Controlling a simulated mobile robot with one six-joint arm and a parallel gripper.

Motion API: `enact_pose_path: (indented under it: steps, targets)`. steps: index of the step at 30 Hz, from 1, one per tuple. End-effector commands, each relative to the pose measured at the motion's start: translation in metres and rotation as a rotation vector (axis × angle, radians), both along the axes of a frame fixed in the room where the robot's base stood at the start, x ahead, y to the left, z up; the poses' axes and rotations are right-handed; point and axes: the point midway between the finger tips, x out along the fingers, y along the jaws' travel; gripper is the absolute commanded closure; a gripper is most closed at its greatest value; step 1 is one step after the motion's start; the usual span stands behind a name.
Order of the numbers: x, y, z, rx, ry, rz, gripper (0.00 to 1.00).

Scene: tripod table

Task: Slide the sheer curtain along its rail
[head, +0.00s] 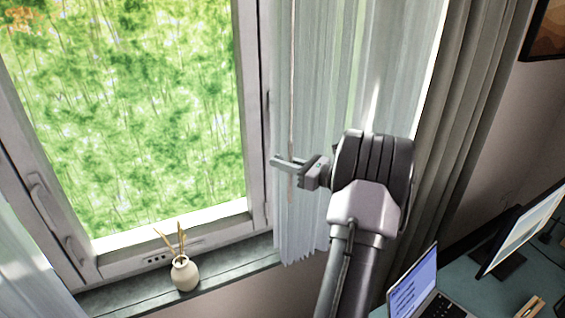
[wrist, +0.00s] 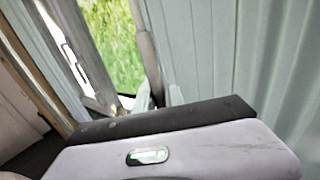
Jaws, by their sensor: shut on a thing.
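The sheer curtain (head: 318,90) hangs in pale, bunched folds at the right side of the window. It also fills the right of the wrist view (wrist: 275,70). A thin, light wand (head: 291,100) hangs in front of the curtain's left part. My gripper (head: 288,162) reaches left across the curtain, with its fingers shut on the wand partway down. In the wrist view a large pale gripper part covers the bottom, and the fingertips' grip is hidden. The rail is out of view in both frames.
A small vase with sticks (head: 184,273) stands on the sill (head: 120,297) below the window. A thicker grey curtain (head: 470,90) hangs to the right. A laptop (head: 418,285) and a monitor (head: 520,235) stand on the desk at lower right. The window pane (head: 125,110) is uncovered.

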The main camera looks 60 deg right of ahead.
Motion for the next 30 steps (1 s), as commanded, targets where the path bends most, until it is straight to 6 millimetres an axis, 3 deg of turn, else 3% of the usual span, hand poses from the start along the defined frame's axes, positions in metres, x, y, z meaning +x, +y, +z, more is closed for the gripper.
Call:
enact_pose_path:
  steps: [4, 5, 7, 8, 19, 23, 30]
  targets:
    - [0.001, -0.001, 0.003, -0.003, -0.004, 0.000, 1.00]
    - [0.001, -0.001, 0.003, -0.003, -0.004, -0.001, 0.81]
    - [0.000, 0.000, 0.003, -0.003, -0.004, 0.000, 0.67]
    - [0.000, 0.000, 0.002, -0.003, -0.003, 0.000, 0.65]
    - [-0.007, 0.000, 0.001, -0.001, -0.001, -0.001, 0.65]
    - [-0.035, -0.001, 0.001, -0.002, 0.000, -0.004, 0.65]
    - [-0.109, -0.001, 0.001, -0.001, -0.002, -0.005, 0.65]
